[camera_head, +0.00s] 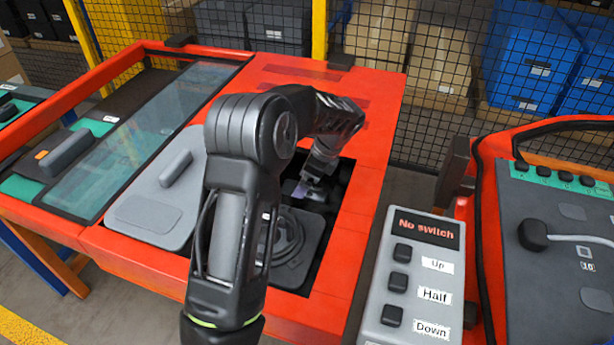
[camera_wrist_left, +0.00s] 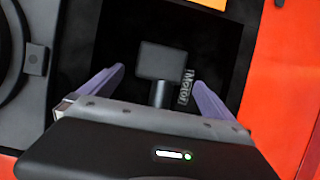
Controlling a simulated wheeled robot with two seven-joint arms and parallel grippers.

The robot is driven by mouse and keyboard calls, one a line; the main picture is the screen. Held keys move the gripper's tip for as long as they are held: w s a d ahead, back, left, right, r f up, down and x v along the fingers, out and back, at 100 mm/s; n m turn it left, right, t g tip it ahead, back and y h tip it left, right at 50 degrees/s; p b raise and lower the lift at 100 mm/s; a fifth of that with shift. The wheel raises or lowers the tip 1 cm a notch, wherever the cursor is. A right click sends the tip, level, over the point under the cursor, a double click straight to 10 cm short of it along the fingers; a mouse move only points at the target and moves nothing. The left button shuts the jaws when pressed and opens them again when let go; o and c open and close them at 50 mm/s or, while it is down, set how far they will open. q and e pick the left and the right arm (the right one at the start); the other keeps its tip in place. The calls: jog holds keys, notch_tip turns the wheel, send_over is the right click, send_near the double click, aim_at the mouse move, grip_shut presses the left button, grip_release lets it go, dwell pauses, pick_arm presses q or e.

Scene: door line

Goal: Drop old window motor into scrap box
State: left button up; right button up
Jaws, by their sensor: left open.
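The window motor (camera_wrist_left: 162,60) is a dark block with a short round stub, in a dark recess of the red door in the left wrist view. The word "Motor" is printed beside it. My left gripper (camera_wrist_left: 158,77) is open, its two purple fingers apart on either side of the stub, and I see no contact. In the head view my left gripper (camera_head: 308,191) reaches down into the door opening, and the motor is hard to make out there. I cannot pick out a scrap box. My right gripper is not in view.
The red door (camera_head: 372,135) lies flat with a grey panel (camera_head: 150,215) and a round speaker-like part (camera_head: 290,240). A switch box (camera_head: 415,285) reading "No switch" stands at right, near a grey test panel (camera_head: 560,245). Mesh fencing (camera_head: 435,60) closes the back.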

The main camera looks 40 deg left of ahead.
pick_arm(q)
jog(key=x, duration=0.5)
jog(key=shift+r, duration=0.1)
jog(key=c, duration=2.1)
jog(key=shift+r, duration=0.15)
dwell(0.4)
jog(key=shift+r+p, duration=0.2)
jog(key=shift+p, duration=0.15)
